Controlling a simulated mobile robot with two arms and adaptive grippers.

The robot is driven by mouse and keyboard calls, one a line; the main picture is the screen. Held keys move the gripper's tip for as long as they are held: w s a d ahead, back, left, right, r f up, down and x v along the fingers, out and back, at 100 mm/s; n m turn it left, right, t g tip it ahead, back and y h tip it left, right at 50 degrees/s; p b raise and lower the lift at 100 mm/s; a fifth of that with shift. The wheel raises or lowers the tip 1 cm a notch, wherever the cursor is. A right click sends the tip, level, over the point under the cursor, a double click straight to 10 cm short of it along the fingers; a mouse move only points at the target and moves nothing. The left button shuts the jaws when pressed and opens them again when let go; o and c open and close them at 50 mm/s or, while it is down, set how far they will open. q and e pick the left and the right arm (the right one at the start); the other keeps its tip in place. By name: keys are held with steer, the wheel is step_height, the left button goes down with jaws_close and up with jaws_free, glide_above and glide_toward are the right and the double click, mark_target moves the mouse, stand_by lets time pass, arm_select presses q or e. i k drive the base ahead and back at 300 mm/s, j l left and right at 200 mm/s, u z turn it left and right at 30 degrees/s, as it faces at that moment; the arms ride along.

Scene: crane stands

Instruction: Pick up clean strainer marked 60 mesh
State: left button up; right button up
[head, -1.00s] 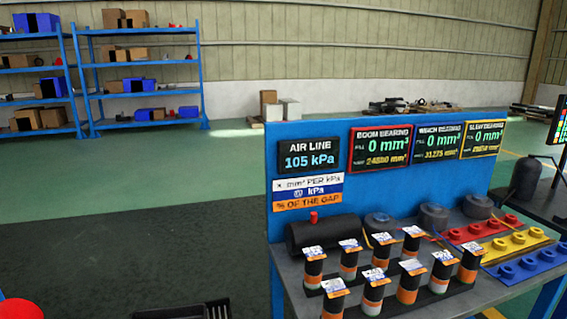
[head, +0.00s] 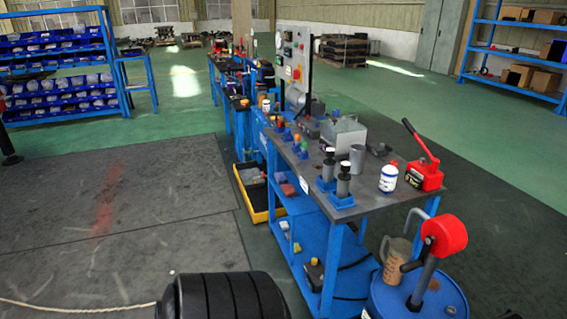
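No strainer can be made out in the head view, and no 60 mesh marking is readable. The blue workbench (head: 395,196) runs away from me at the right of centre and carries many small items. A grey metal cup (head: 357,160) and a clear square container (head: 343,134) stand on its top. Neither of my grippers is visible.
A blue drum (head: 415,300) with a red-headed pump (head: 444,236) and a jug (head: 395,262) stands at front right. A black ribbed cylinder (head: 222,296) is at bottom centre. A yellow tray (head: 256,198) sits beside the bench. The grey floor mat (head: 110,210) at left is mostly clear.

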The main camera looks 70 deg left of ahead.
mark_target(328, 164)
steer(key=u, duration=1.95)
steer(key=i+j+z, duration=0.15)
steer(key=i, duration=0.3)
steer(key=i+j+z, duration=0.1)
steer(key=i, duration=0.35)
steer(key=i+j+z, duration=0.15)
steer(key=i+j, duration=0.15)
steer(key=i, duration=0.15)
